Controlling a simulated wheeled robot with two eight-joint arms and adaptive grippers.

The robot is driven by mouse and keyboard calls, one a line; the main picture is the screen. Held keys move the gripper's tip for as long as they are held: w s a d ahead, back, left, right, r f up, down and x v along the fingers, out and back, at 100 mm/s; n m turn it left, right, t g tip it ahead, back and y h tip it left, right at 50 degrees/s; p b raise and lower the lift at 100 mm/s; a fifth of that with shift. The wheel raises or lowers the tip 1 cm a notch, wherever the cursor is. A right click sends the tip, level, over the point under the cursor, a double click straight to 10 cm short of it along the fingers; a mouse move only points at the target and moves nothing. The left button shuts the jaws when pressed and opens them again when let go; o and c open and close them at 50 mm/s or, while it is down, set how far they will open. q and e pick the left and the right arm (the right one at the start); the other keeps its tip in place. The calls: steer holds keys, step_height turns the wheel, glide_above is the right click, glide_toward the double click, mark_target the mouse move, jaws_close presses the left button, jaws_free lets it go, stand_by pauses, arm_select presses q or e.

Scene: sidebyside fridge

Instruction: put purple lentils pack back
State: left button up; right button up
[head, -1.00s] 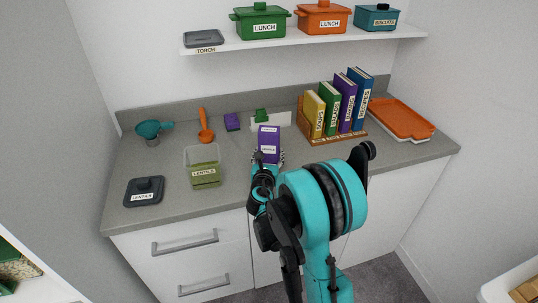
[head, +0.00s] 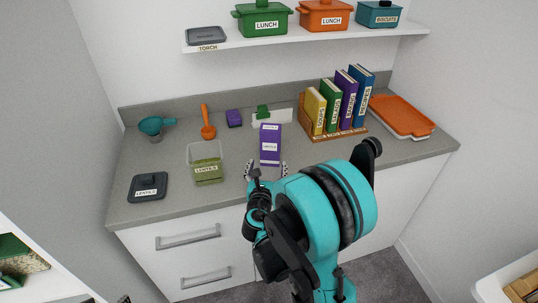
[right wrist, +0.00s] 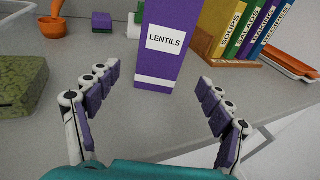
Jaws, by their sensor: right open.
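The purple lentils pack (head: 270,145) stands upright on the grey counter, with a white label reading LENTILS. It also shows in the right wrist view (right wrist: 166,70), beyond and between the fingers. My right gripper (head: 266,170) is open and empty, just in front of the pack at the counter's front edge. In the right wrist view its two purple-padded fingers (right wrist: 158,95) are spread wide, apart from the pack. My left gripper is not in view.
A clear lentils container (head: 207,170) and a dark lentils lid (head: 147,187) lie to the left. An orange scoop (head: 207,125), a purple block (head: 234,118) and a green-and-white item (head: 272,115) are behind. The book rack (head: 338,135) and orange tray (head: 402,116) are right.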

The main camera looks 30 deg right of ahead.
steer(key=shift+v, duration=1)
steer(key=m, duration=0.1)
steer(key=s+m, duration=0.1)
steer(key=shift+r+m+g, duration=0.1)
steer(key=shift+m+g, duration=0.2)
steer(key=shift+g, duration=0.1)
steer(key=s+a+m+g+y, duration=0.2)
steer(key=s+a+m+y, duration=0.2)
steer(key=m, duration=0.9)
steer(key=s+a+m+g+y, duration=0.3)
steer(key=s+a+m+y, duration=0.2)
steer(key=s+a+m, duration=0.5)
steer(key=s+m, duration=0.3)
steer(key=s, duration=0.1)
steer(key=shift+s+a+f+y, duration=0.2)
steer(key=shift+a+f+y, duration=0.1)
steer(key=shift+f, duration=0.1)
